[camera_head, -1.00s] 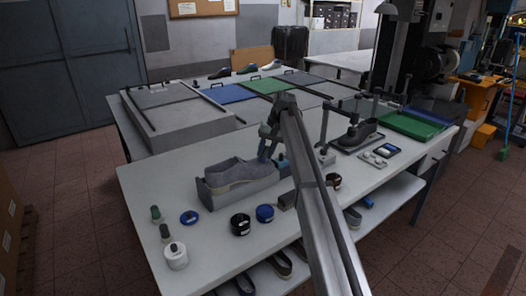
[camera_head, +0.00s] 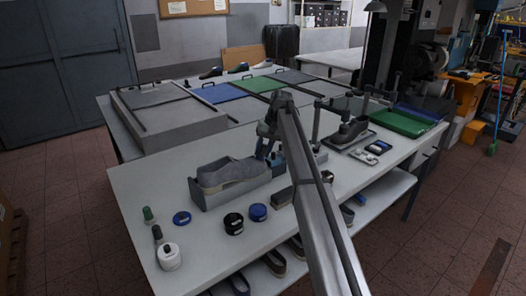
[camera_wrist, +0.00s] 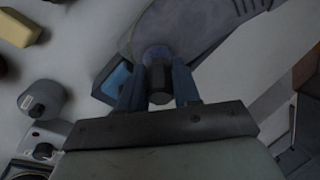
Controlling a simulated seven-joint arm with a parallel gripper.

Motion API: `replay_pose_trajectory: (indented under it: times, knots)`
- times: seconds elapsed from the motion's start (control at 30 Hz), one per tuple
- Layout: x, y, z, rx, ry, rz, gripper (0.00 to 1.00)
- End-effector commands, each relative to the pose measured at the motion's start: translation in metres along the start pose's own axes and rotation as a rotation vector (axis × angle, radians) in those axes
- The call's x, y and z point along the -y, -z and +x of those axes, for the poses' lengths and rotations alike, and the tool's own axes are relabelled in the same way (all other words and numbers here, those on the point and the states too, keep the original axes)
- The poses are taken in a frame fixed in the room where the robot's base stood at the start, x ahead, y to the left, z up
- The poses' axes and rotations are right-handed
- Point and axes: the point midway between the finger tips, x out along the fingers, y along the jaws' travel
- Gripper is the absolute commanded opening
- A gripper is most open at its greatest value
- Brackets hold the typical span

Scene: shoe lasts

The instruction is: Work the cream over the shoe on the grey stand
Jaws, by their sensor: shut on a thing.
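The grey shoe (camera_head: 232,170) rests in the grey stand (camera_head: 207,196) on the white table. Its sole faces the table's front left, and part of it fills the top of the wrist view (camera_wrist: 190,25). My gripper (camera_head: 264,143) is at the shoe's right end in the head view. In the wrist view my gripper (camera_wrist: 158,88) is shut on a dark round-handled applicator (camera_wrist: 158,77) with a paler rounded head. That head overlaps the shoe's end; I cannot tell whether it touches. I cannot make out any cream on the shoe.
A white jar (camera_head: 169,257), a blue lid (camera_head: 182,218), a black tin (camera_head: 234,223) and a blue tin (camera_head: 258,212) stand at the front. A second dark shoe (camera_head: 349,128) stands right of my arm. Coloured panels lie on the table behind.

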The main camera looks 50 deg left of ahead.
Motion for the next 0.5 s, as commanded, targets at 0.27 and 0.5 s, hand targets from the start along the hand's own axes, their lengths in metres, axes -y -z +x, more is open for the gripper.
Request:
replay_pose_trajectory:
  times: [0.27, 0.5]
  knots:
    - [0.006, 0.001, -0.026, -0.001, 0.001, 0.0, 0.01]
    - [0.012, 0.001, -0.048, 0.0, 0.0, 0.0, 0.01]
